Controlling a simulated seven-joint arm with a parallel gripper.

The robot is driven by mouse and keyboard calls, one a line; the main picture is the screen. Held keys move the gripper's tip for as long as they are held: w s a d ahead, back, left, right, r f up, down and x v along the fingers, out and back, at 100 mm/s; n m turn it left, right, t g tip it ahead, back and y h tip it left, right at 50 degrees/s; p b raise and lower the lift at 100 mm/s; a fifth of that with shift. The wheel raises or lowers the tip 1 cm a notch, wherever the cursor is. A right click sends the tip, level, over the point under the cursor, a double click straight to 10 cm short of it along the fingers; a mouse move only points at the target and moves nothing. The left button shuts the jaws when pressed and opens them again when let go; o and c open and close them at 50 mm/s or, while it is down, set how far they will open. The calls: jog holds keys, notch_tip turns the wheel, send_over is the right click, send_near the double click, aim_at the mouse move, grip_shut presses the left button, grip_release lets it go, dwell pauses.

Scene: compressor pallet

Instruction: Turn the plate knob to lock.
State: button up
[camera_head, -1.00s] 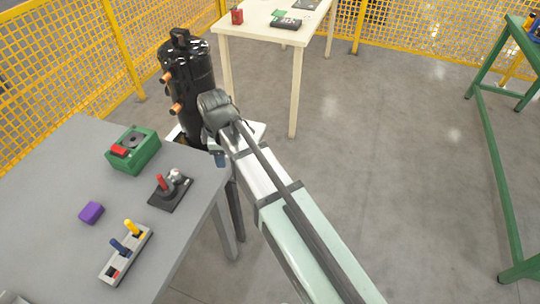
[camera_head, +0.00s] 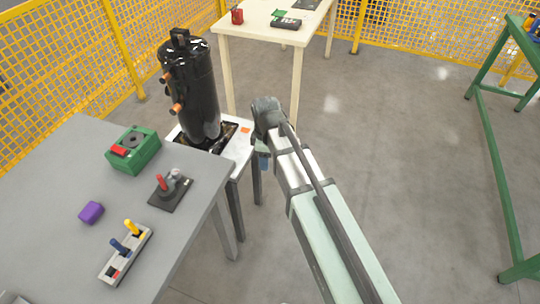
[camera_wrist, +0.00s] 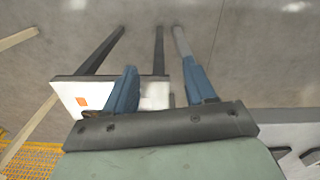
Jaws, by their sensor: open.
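A tall black compressor (camera_head: 190,90) with copper-coloured stubs stands upright on a dark base on a white-topped stand (camera_head: 238,150). An orange square (camera_head: 245,130) lies on the stand's top; it also shows in the wrist view (camera_wrist: 82,101). I cannot make out for certain which part is the plate knob. A black plate (camera_head: 165,201) on the grey table carries a red upright handle (camera_head: 161,183) and a grey knob-like part (camera_head: 177,174). My gripper (camera_head: 263,162) is right of the stand, apart from the compressor. Its blue fingers (camera_wrist: 160,88) are open, with nothing between them.
The grey table (camera_head: 60,190) also holds a green box (camera_head: 134,150) with a round black dial, a purple block (camera_head: 92,212) and a grey switch strip (camera_head: 126,255) with blue and yellow levers. A cream table (camera_head: 258,32) stands behind.

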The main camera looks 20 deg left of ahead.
jog(key=shift+w+d, duration=0.45)
jog(key=shift+d, duration=0.1)
jog(key=s+a+r+n, duration=0.1)
jog(key=s+a+r, duration=0.1)
jog(key=s+a, duration=0.1)
jog(key=s+a+r, duration=0.2)
jog(key=s+a, duration=0.1)
jog(key=a, duration=0.3)
jog(key=s+a+r+n+y, duration=0.1)
jog(key=s+a+r, duration=0.2)
jog(key=a, duration=0.2)
jog(key=shift+s+a+n+t, duration=0.1)
jog(key=shift+s+n+t, duration=0.2)
notch_tip(320, 180, up, 7)
jog(key=n, duration=0.2)
send_over(175, 171)
jog(key=w, duration=0.2)
notch_tip(175, 171, up, 4)
jog(key=s+a+n, duration=0.1)
jog(key=a, duration=0.1)
jog(key=f+n, duration=0.1)
jog(key=f, duration=0.3)
jog(key=d+f+n+h, duration=0.1)
jog(key=f, duration=0.3)
jog(key=s+d+f+n+g, duration=0.1)
jog(key=f, duration=0.4)
jog(key=shift+n, duration=0.3)
